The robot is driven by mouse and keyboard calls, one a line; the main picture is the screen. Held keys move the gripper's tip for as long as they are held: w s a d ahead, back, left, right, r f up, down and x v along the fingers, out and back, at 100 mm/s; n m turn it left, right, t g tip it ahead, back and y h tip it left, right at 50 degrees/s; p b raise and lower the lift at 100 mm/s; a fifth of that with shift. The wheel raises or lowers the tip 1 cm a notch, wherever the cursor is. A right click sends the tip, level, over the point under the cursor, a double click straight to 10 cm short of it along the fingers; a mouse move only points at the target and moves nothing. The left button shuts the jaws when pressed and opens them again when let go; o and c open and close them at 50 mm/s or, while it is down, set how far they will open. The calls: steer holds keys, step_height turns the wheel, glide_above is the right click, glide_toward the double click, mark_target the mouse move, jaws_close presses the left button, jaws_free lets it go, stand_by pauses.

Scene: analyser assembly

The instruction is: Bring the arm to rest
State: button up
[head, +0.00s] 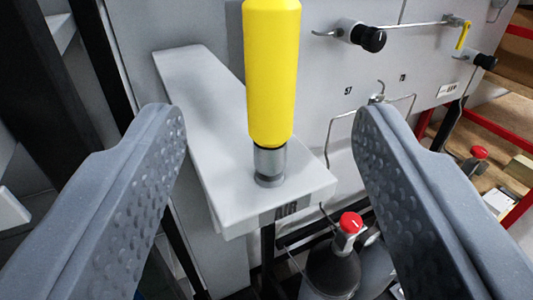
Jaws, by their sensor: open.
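My gripper (270,125) is open in the head view, with one grey dimpled finger at the left and one at the right. Nothing is held between the fingers. A yellow cylinder with a grey metal lower end (271,75) stands upright between them in the picture, apart from both fingers. Its lower end meets a white shelf (190,90) that juts out from the grey panel.
The grey panel (330,85) carries black knobs (368,38) and thin metal tubing at the upper right. Dark bottles with red caps (350,222) stand below the shelf. Black posts (50,90) rise at the left. A red frame and wooden boards (510,70) show at the far right.

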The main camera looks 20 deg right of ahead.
steer(key=shift+s, duration=0.1)
stand_by(0.4)
steer(key=s+a+r+n+g+y, duration=0.1)
steer(key=s+a+n+y, duration=0.4)
steer(key=s+a, duration=0.6)
steer(key=a+y, duration=0.2)
steer(key=a, duration=0.1)
steer(key=shift+y, duration=0.3)
